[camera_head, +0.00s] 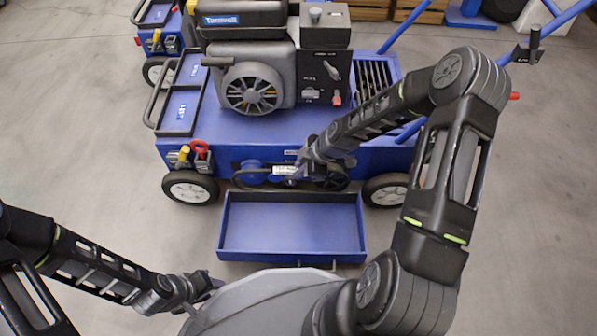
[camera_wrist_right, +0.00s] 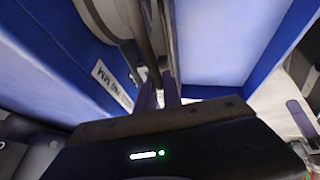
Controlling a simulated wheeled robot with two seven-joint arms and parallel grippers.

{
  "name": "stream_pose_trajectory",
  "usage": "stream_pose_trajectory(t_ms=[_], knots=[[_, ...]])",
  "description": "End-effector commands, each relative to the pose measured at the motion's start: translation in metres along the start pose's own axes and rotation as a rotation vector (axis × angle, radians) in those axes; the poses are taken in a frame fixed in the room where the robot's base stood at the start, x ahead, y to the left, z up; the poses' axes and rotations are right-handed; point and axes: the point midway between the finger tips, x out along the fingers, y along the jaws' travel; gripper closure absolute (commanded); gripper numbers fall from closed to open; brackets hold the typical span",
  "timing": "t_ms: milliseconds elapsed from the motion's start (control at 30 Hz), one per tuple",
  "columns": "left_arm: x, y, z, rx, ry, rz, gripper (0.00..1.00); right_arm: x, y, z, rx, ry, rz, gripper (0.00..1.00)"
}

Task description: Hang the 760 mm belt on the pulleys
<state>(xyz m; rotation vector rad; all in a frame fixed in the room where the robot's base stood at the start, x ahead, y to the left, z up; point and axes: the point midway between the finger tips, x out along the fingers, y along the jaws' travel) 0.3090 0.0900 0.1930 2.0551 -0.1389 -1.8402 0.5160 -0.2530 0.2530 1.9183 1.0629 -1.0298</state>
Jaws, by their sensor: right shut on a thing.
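My right gripper (camera_head: 293,178) is at the front of the blue machine, by the pulleys, and is shut on a dark strand that looks like the belt (camera_wrist_right: 150,45). In the right wrist view its fingertips (camera_wrist_right: 160,95) point away from the camera. A blue pulley (camera_head: 250,173) is left of the gripper; a dark pulley (camera_head: 330,180) is partly hidden behind the arm. A dark loop runs low between them; I cannot tell how it seats on either. A white label reading 760 MM (camera_wrist_right: 113,85) is beside the fingers. My left gripper (camera_head: 207,286) is low at left, away from the machine; its jaws are unclear.
An empty blue tray (camera_head: 290,257) juts out below the pulleys. White-hubbed wheels (camera_head: 190,189) flank the front. A red-handled part (camera_head: 199,147) is above the left wheel. A second blue machine (camera_head: 158,38) stands behind left. Floor at the left is clear.

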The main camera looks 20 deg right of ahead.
Motion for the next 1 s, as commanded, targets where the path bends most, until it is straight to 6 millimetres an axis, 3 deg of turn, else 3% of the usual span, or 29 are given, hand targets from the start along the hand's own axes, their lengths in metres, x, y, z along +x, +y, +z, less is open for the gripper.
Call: stream_pose_trajectory(t_ms=[1000], knots=[[0.011,-0.004,0.001,0.0,0.0,0.0,0.64,0.005,0.026,0.002,-0.001,0.0,0.002,1.0]])
